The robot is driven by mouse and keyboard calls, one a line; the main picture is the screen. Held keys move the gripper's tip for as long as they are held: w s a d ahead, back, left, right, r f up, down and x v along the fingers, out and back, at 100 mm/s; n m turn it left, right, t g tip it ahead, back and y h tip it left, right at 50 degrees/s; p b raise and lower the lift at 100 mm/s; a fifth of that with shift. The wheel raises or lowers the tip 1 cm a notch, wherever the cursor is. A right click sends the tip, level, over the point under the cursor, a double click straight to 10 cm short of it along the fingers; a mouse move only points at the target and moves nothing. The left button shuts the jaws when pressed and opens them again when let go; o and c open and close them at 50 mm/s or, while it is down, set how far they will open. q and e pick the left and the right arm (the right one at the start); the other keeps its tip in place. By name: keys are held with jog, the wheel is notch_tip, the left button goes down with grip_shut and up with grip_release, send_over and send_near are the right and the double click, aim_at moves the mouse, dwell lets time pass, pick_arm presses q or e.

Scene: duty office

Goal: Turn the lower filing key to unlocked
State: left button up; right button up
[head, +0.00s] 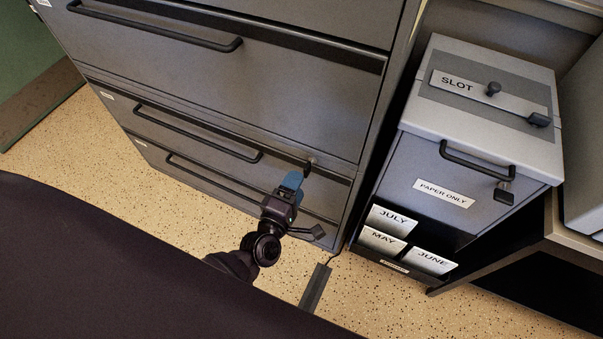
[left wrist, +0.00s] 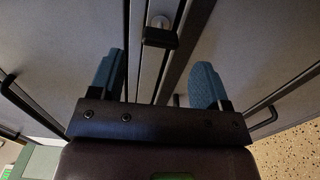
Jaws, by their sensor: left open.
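The grey filing cabinet (head: 300,110) fills the left and middle of the head view. A small dark key (head: 308,167) sits at its front, near the seam between two drawers. The black-headed key (left wrist: 160,37) shows at the top middle of the left wrist view, ahead of the fingers and between their lines. My left gripper (head: 291,180) is open, its blue fingertips just short of the key in the head view. In the left wrist view, the two blue fingers (left wrist: 157,82) stand wide apart with nothing between them. My right gripper is not in view.
Long black drawer handles (head: 195,134) stick out from the cabinet front. A grey box marked SLOT (head: 415,150), with a PAPER ONLY label and month cards, stands to the right.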

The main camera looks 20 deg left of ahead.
pick_arm(q)
jog(key=s, duration=0.5)
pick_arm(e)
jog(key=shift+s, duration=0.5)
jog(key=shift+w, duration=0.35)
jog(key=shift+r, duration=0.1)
